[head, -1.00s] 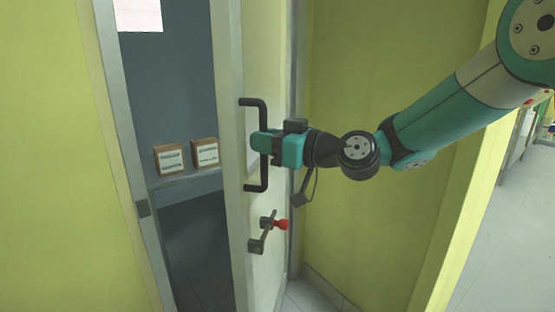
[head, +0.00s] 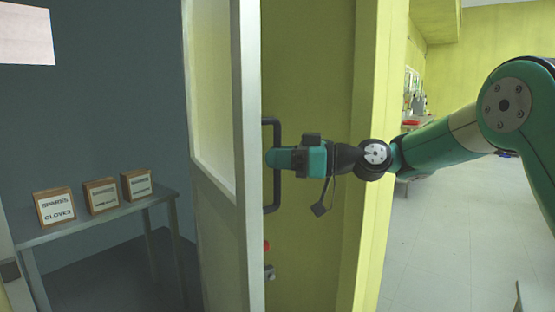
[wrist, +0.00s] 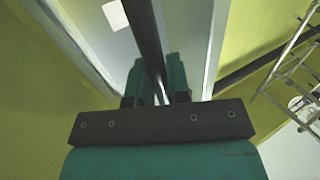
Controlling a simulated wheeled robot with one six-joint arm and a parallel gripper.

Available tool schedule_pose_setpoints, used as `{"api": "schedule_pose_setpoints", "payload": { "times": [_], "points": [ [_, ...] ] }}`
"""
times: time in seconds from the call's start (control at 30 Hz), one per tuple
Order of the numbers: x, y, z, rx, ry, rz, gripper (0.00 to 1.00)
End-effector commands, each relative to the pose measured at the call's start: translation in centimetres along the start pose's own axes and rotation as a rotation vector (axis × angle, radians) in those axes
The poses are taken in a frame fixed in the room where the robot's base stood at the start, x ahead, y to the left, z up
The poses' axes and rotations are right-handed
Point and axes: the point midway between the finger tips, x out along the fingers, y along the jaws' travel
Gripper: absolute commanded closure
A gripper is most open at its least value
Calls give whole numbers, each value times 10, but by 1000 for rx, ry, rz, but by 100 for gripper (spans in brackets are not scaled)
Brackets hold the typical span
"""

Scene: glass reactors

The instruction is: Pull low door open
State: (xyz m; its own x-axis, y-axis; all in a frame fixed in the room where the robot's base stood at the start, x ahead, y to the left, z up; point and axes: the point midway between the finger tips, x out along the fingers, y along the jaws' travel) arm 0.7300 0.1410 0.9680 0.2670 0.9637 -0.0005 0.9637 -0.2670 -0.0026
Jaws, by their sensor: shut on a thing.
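The door (head: 228,110) stands open, with its edge turned toward me and a window panel in its upper part. A black bar handle (head: 277,195) is on its right-hand face. My gripper (head: 274,160) is shut on the middle of this handle. In the wrist view the dark handle bar (wrist: 146,40) runs between the two green fingers (wrist: 157,85). A red knob (head: 266,246) shows below the handle, partly hidden by the door edge.
Through the doorway a grey table (head: 110,218) holds boxes, one labelled gloves (head: 56,207). A yellow wall (head: 320,75) stands close behind my gripper. Open tiled floor (head: 450,225) lies to the right.

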Motion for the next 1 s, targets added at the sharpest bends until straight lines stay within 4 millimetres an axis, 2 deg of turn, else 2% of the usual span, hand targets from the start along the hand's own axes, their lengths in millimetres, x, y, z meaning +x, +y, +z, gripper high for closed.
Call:
{"api": "schedule_pose_setpoints", "payload": {
  "times": [0.3, 0.33, 0.4, 0.73, 1.0],
  "points": [
    [1, 3, 0, 1, 1, 11, 100],
    [1, 3, -1, 0, 2, 11, 76],
    [1, 3, -1, 0, 2, 11, 60],
    [-2, 3, 0, -1, 1, 9, 59],
    [-21, 2, 1, -3, 1, -11, 59]
  ]
}}
